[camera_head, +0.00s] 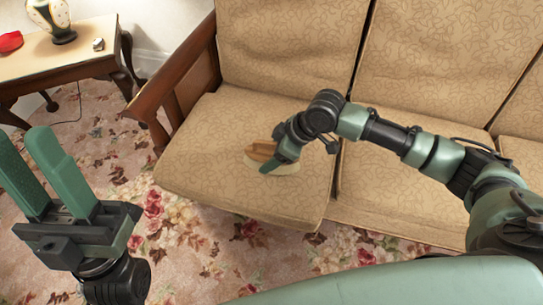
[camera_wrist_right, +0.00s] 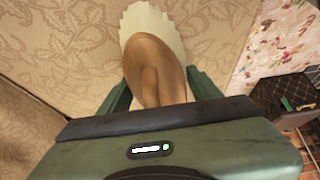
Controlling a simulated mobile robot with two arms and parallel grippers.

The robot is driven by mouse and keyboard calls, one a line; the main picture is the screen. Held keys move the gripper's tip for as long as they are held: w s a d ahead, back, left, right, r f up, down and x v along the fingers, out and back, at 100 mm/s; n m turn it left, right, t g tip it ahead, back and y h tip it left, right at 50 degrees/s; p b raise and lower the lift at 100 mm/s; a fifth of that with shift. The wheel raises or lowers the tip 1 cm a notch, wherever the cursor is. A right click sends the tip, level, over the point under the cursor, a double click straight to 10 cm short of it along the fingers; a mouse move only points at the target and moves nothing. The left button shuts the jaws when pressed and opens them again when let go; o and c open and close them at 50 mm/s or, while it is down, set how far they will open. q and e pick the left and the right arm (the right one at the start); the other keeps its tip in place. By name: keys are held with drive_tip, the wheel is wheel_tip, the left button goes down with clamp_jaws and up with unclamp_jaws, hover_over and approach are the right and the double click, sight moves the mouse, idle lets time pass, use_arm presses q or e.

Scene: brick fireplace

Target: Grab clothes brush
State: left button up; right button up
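The clothes brush (camera_head: 262,151) lies on the sofa's left seat cushion, with a brown wooden back and pale bristles. It shows large in the right wrist view (camera_wrist_right: 152,62). My right gripper (camera_head: 283,164) is down at the brush, partly covering it in the head view. In the right wrist view its fingers (camera_wrist_right: 158,85) stand on either side of the wooden back, very close to its edges. I cannot tell whether they press on it. My left gripper (camera_head: 40,155) is open and empty, above the carpet at the left.
The beige sofa (camera_head: 220,130) has a wooden armrest (camera_head: 175,75) left of the brush. A side table (camera_head: 60,63) with a vase (camera_head: 50,18) and a red item (camera_head: 10,41) stands at the upper left. Floral carpet (camera_head: 190,235) lies clear in front.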

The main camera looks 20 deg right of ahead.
drive_tip(key=c, duration=0.4)
drive_tip(key=shift+r, duration=0.15)
